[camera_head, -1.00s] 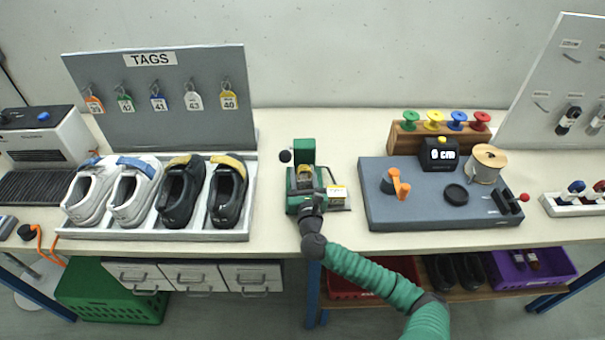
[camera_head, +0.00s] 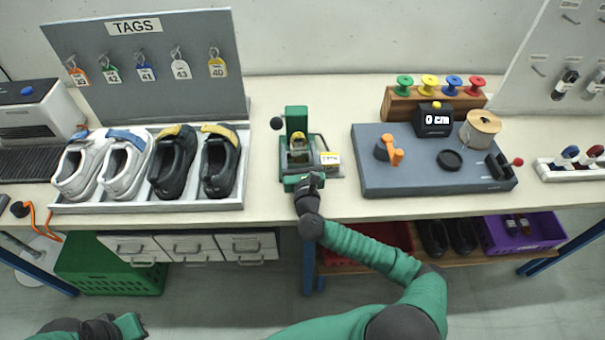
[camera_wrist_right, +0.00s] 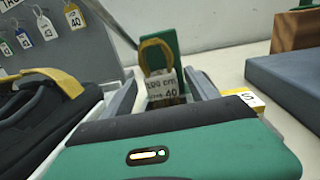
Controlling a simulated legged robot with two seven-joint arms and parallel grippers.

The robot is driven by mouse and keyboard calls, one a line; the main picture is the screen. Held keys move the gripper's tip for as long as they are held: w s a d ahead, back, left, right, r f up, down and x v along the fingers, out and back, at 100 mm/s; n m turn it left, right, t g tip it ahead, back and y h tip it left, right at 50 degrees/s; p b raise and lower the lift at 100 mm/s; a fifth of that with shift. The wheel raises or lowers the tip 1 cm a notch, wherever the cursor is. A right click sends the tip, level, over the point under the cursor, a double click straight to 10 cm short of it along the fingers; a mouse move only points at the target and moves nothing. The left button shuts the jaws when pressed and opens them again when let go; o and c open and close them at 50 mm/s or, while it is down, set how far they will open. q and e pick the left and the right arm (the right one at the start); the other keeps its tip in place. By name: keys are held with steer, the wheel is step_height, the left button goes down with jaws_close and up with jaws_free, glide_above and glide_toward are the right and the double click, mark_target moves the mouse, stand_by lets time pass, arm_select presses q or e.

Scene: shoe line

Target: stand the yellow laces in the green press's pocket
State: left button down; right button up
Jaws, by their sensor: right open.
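The yellow laces (camera_head: 297,138) stand upright as a loop in the pocket of the green press (camera_head: 296,119). In the right wrist view the yellow laces (camera_wrist_right: 156,46) carry a white band reading 100 cm and 40. The green press (camera_wrist_right: 165,38) rises behind them. My right gripper (camera_head: 301,172) is open at the front of the press. In the right wrist view its grey fingers lie to the left and right of the laces, apart from them. The pocket's lower part is mostly hidden. My left gripper (camera_head: 130,324) shows at the bottom left edge, its jaws unclear.
A tray (camera_head: 150,204) with white and black shoes stands left of the press. A grey board (camera_head: 430,183) with an orange lever and a 0 cm display is to the right.

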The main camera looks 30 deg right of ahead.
steer(key=b+v, duration=0.2)
steer(key=v, duration=0.8)
steer(key=shift+s+f, duration=0.1)
steer(key=p+v, duration=0.1)
steer(key=v, duration=0.2)
